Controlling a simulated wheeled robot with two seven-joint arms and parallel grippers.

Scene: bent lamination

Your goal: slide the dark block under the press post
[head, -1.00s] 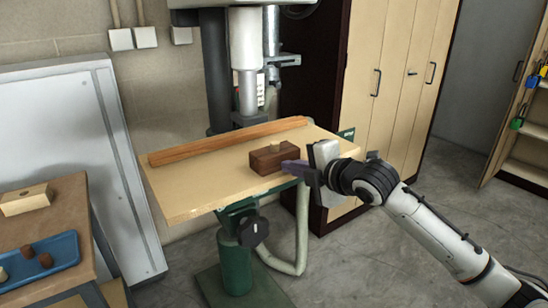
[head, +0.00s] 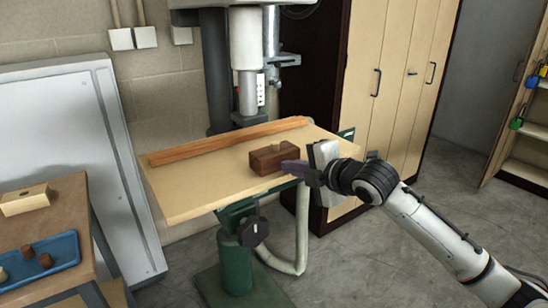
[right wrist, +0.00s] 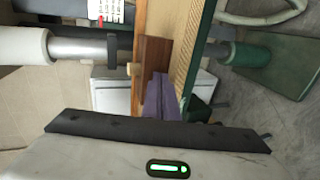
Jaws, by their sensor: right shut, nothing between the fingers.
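The dark brown block (head: 272,158) lies on the pale press table (head: 190,192), right of its middle, with a small light peg (head: 275,146) on its top. The press post (head: 249,92) hangs above the table, behind the block and a little to its left. My right gripper (head: 288,167) is shut, its purple fingers at the block's right end; whether they touch it I cannot tell. In the right wrist view the shut fingers (right wrist: 160,98) reach to the block (right wrist: 156,60). My left gripper is out of view.
An orange-brown wooden strip (head: 230,140) lies along the back of the table. The table's left part is bare. At left, a workbench holds a blue tray (head: 62,250) and a wooden block (head: 25,200). A tall cabinet (head: 385,90) stands behind my right arm.

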